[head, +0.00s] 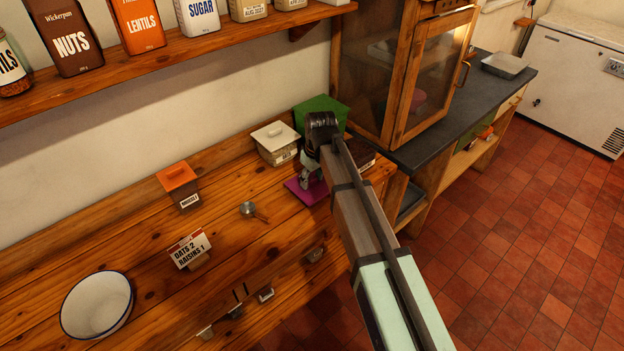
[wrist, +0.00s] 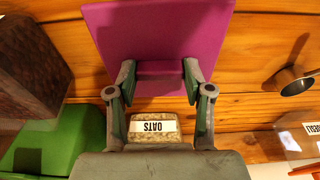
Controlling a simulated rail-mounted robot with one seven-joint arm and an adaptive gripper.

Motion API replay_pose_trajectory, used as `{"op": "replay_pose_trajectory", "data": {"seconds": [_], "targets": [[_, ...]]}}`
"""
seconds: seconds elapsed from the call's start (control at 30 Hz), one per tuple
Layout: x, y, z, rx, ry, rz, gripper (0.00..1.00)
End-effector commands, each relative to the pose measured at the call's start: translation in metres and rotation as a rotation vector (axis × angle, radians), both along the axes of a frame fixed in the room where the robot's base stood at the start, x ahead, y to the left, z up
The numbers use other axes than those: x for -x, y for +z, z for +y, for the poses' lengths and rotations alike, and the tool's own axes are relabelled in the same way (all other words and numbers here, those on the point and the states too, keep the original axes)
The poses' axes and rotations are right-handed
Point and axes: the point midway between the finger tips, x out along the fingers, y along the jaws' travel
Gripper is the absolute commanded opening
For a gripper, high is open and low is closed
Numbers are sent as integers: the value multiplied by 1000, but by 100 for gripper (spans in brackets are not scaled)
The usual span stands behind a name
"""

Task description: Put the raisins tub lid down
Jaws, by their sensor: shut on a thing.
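A flat purple lid (head: 300,191) is in my gripper (head: 313,178), low over the pine worktop in the head view; I cannot tell whether it touches the wood. In the wrist view, my gripper (wrist: 158,70) has its two fingers closed on the raised grip of the purple lid (wrist: 155,30). A tub labelled OATS (wrist: 153,126) shows between the finger links in the wrist view. A dark tub (head: 362,160) stands just right of my gripper in the head view, partly hidden by my arm. A granular brown block-like shape (wrist: 25,70) shows at the wrist view's left; I cannot read a raisins label.
A green lid or tub top (head: 318,108) is behind my gripper. A white-lidded tub (head: 275,137) and an orange-lidded tub (head: 178,178) stand to the left. A glazed cabinet (head: 400,75) rises at right.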

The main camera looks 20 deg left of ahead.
Motion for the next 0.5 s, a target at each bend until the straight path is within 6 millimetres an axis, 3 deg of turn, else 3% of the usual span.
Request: {"op": "replay_pose_trajectory", "data": {"seconds": [0.13,0.5], "targets": [[0,-12,0,0,0,1,25],[0,-17,0,0,0,0,25]]}}
